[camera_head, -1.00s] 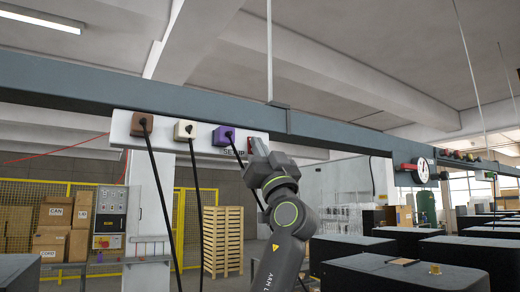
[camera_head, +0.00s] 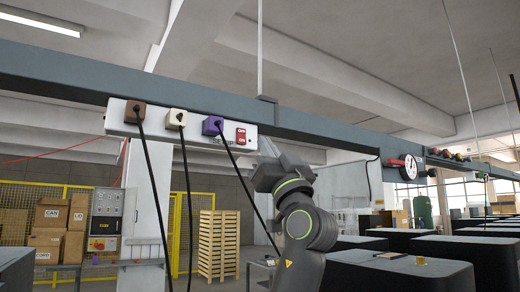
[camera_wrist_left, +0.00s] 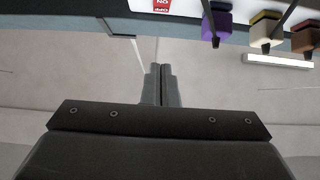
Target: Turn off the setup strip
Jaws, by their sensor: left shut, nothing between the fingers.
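The setup strip (camera_head: 180,137) is a white power strip hung under the grey beam at left. It carries brown (camera_head: 135,112), cream (camera_head: 176,119) and purple (camera_head: 213,125) plugs with black cords, and a red switch (camera_head: 241,136) at its right end. In the left wrist view the red switch (camera_wrist_left: 161,5) shows upside down, cut by the top edge. I cannot tell which way its rocker is pressed. My left gripper (camera_head: 267,146) is shut and empty, just right of and below the switch, apparently apart from it. The gripper (camera_wrist_left: 160,70) points toward the switch in the wrist view.
The long grey beam (camera_head: 330,127) runs above the strip; a dial gauge (camera_head: 409,167) hangs further right. Black cords droop left of my arm. Dark block-like units (camera_head: 405,272) stand at lower right. Pallets (camera_head: 218,245) and a yellow fence stand behind.

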